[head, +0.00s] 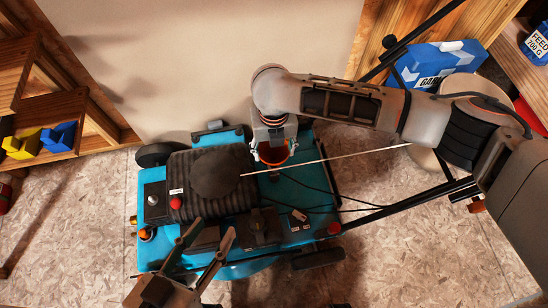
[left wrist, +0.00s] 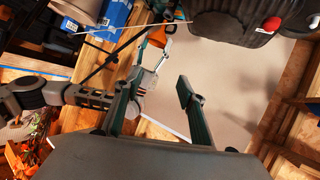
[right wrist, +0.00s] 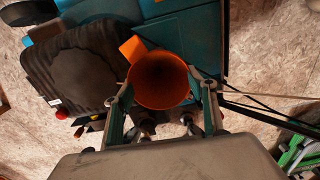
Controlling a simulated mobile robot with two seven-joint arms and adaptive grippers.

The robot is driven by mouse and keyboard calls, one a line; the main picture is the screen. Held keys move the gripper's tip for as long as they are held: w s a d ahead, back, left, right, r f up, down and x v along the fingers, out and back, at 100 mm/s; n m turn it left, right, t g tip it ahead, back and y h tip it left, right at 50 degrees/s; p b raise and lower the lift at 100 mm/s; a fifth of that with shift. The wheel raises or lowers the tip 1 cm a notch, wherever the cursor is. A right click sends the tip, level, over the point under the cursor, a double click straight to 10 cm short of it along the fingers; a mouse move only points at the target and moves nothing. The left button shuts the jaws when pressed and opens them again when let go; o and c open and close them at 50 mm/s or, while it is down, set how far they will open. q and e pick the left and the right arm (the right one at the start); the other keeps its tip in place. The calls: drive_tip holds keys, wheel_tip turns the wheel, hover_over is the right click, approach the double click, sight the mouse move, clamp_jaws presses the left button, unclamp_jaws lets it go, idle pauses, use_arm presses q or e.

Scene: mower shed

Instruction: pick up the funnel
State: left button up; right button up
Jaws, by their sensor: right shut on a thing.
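The orange funnel (right wrist: 162,78) sits between the two fingers of my right gripper (right wrist: 163,100), with its wide mouth facing the right wrist camera. In the head view the funnel (head: 274,154) shows over the back edge of the blue mower (head: 300,195), partly covered by my right gripper (head: 272,140). My right gripper is shut on the funnel. Whether the funnel touches the mower is unclear. It also shows in the left wrist view (left wrist: 158,37). My left gripper (head: 208,238) is open and empty over the front of the mower; its spread fingers show in the left wrist view (left wrist: 158,90).
The mower's black engine cover (head: 213,180) and a thin cord lie beside the funnel. A black handle bar (head: 400,206) runs to the right. A blue box (head: 437,62) and a pale bucket (head: 470,88) stand at right. Shelves (head: 50,120) are at left.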

drive_tip(key=r, duration=0.3)
drive_tip(key=r+p, duration=0.1)
drive_tip(key=r, duration=0.1)
drive_tip(key=shift+w, duration=0.4)
use_arm(q)
drive_tip(key=a+m+y+p, duration=0.1)
drive_tip(key=a+m+p, duration=0.1)
drive_tip(key=a+p, duration=0.2)
use_arm(e)
wheel_tip(320, 180, up, 9)
hover_over(274, 156)
use_arm(q)
wheel_tip(274, 156, up, 6)
drive_tip(key=w+p, duration=0.2)
drive_tip(key=p, duration=0.1)
drive_tip(key=shift+w+a+r+m+t, duration=0.2)
drive_tip(key=shift+w+a+m+t, duration=0.1)
drive_tip(key=shift+w+a+m, duration=0.1)
use_arm(e)
wheel_tip(274, 156, up, 7)
drive_tip(key=shift+s, duration=0.3)
drive_tip(key=shift+f, duration=0.15)
